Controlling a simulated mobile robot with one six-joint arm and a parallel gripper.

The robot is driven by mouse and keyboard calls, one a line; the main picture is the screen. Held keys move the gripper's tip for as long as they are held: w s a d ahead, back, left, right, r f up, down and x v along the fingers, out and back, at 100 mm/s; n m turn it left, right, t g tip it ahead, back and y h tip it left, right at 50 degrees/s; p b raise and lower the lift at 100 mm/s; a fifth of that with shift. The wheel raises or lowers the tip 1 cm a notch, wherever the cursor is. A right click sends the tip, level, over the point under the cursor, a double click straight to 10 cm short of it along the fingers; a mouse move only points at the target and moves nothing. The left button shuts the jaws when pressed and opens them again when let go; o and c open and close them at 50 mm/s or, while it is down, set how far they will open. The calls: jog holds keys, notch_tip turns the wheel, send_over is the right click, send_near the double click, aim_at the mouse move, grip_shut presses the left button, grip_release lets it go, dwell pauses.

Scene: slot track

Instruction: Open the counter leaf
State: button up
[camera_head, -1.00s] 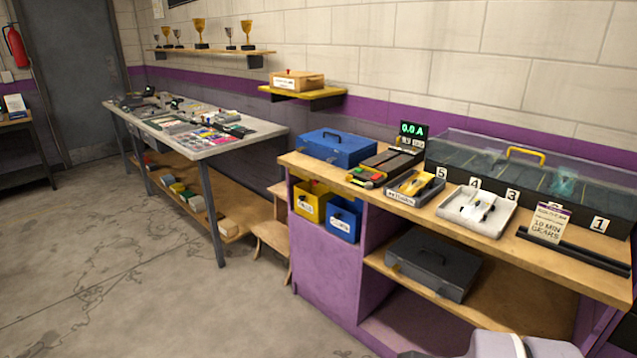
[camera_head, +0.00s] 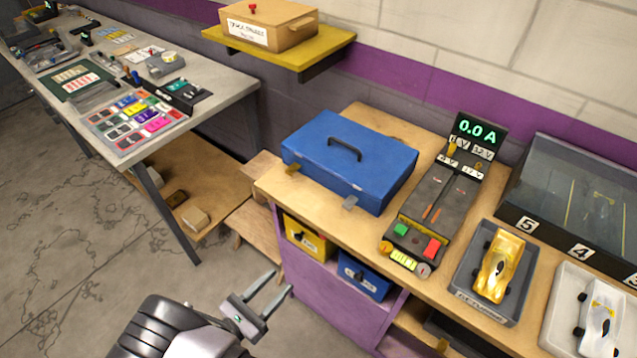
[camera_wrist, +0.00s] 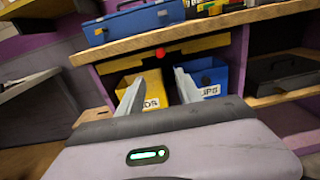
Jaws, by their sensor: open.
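The wooden counter top (camera_head: 345,225) on a purple cabinet (camera_head: 315,305) runs along the wall; I cannot tell which part of it is the leaf. In the wrist view its front edge (camera_wrist: 215,42) crosses the picture, with a red knob (camera_wrist: 160,52) on a yellow strip just below it. My gripper (camera_head: 279,281) is open and empty, in front of the cabinet's left end and apart from it. In the wrist view its two fingers (camera_wrist: 159,75) point at the yellow bin (camera_wrist: 141,86) and blue bin (camera_wrist: 208,78) under the counter.
A blue toolbox (camera_head: 350,160), a power unit (camera_head: 440,205) and a tray with a gold car (camera_head: 495,275) stand on the counter. A yellow shelf (camera_head: 280,50) is above. A grey worktable (camera_head: 215,80) stands left. Floor in front is clear.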

aim_at(322, 239)
jog(key=b+x, duration=0.2)
jog(key=x, duration=1.4)
jog(key=shift+w+d, duration=0.15)
jog(key=shift+d, duration=0.15)
grip_shut()
dwell(0.5)
